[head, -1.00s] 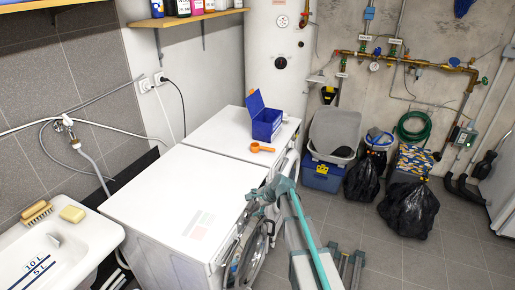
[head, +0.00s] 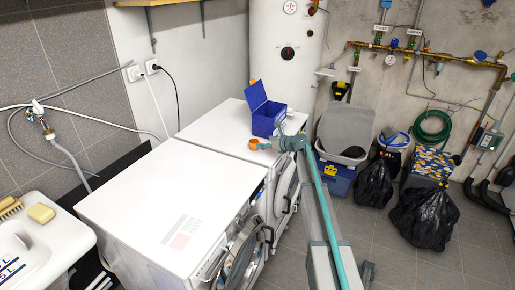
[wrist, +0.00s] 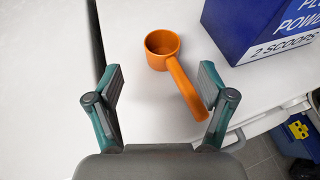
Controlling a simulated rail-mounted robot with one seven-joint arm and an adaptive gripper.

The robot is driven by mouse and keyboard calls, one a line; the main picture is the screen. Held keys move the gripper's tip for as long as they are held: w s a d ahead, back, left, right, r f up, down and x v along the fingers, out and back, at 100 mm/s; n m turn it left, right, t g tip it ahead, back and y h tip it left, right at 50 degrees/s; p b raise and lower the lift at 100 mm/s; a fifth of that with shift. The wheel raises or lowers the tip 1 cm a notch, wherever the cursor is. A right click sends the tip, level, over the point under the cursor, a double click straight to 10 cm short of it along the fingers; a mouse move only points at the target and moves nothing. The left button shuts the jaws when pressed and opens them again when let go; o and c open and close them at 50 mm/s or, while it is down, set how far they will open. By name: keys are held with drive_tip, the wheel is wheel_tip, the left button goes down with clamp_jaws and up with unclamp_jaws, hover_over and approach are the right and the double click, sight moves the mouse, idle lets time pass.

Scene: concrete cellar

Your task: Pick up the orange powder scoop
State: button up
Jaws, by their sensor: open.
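The orange powder scoop (wrist: 182,82) lies on the white top of the far machine. Its round cup is toward the far side and its handle points back between my fingers in the wrist view. In the head view the scoop (head: 254,144) shows just left of my arm's end. My gripper (wrist: 160,82) is open, with one finger on each side of the scoop; the right finger is close to the handle. I cannot tell from the pictures how high the fingers are above the surface. In the head view the fingers are hard to make out.
A blue powder box (head: 268,122) with its lid up stands just beyond the scoop; it also shows in the wrist view (wrist: 262,30). The near machine's white top (head: 150,205) is mostly clear. A sink (head: 45,240) is at left; bins and black bags (head: 424,215) stand at right.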

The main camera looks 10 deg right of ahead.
sight(251, 141)
drive_tip(key=p+x, duration=0.3)
drive_tip(key=x, duration=0.6)
drive_tip(key=shift+d+f, duration=0.15)
drive_tip(key=c, duration=1.3)
